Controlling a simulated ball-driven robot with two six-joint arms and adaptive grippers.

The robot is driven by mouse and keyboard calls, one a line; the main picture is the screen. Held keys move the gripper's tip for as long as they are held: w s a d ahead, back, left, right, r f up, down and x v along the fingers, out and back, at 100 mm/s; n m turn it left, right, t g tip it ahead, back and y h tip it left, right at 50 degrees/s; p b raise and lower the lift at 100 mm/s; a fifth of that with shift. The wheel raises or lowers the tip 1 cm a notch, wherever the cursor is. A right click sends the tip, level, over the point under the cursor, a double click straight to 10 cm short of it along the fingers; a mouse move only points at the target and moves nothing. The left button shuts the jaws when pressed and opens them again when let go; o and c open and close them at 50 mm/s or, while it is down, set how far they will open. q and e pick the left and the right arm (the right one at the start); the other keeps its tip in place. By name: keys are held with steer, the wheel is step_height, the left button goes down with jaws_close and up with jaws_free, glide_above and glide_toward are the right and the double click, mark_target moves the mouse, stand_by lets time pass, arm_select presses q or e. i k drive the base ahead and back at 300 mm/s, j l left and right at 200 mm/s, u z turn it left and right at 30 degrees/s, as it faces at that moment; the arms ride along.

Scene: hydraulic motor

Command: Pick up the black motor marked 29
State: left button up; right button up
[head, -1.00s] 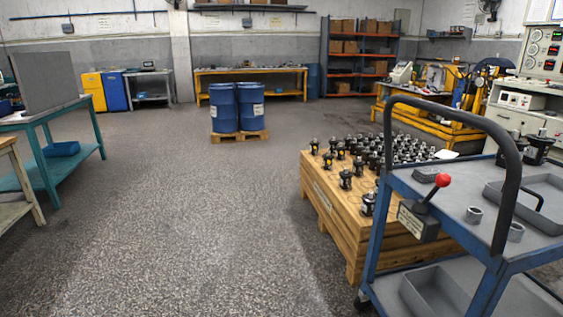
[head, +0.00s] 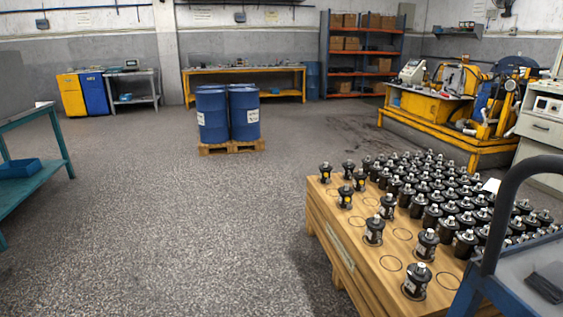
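Many black motors with silver shafts stand upright in rows on a wooden pallet box (head: 340,236) at the right. One black motor (head: 416,283) stands at the near edge of the box top, and another black motor (head: 374,230) stands by its left edge. A few toward the back left, such as one motor (head: 345,197), carry yellow labels. The markings are too small to read, so I cannot tell which one is 29. Neither of my grippers shows in the head view.
A blue trolley (head: 500,290) with a black handle stands at the near right, beside the box. Blue drums (head: 212,116) stand on a small pallet ahead. A teal table (head: 38,168) is at the left. The speckled floor between is clear.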

mark_target(345, 191)
steer(key=i, duration=0.75)
steer(key=i+z, duration=0.15)
steer(key=i, duration=0.65)
steer(key=i+j, duration=0.2)
steer(key=i, duration=0.55)
